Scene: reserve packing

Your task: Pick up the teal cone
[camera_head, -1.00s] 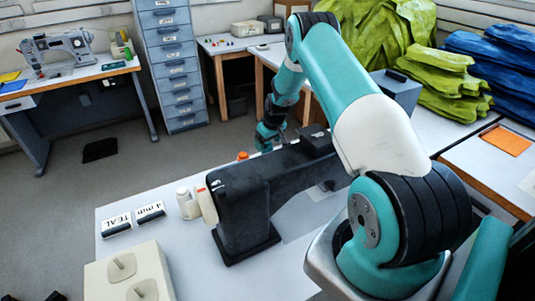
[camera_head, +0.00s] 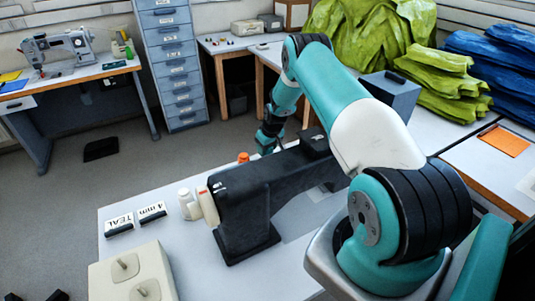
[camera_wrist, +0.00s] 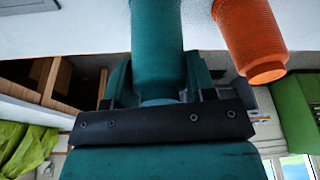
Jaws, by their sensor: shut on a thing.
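The teal cone (camera_wrist: 157,40) is in the wrist view, upright in the picture, between the two fingers of my gripper (camera_wrist: 158,84). The fingers are shut on it, one at each side. An orange cone (camera_wrist: 252,40) is to the right of it in the wrist view, apart from the fingers. The orange cone also shows in the head view (camera_head: 243,157), beyond the dark sewing machine. In the head view my wrist is behind that machine, and the fingertips and the teal cone are hidden.
The black sewing machine (camera_head: 245,215) stands on the pale table between the camera and my gripper. White bottles (camera_head: 187,204), two label cards reading TEAL (camera_head: 119,222) and 4 mm (camera_head: 152,212), and a beige spool stand (camera_head: 130,275) are to its left. A grey-blue box (camera_head: 390,95) is at the right.

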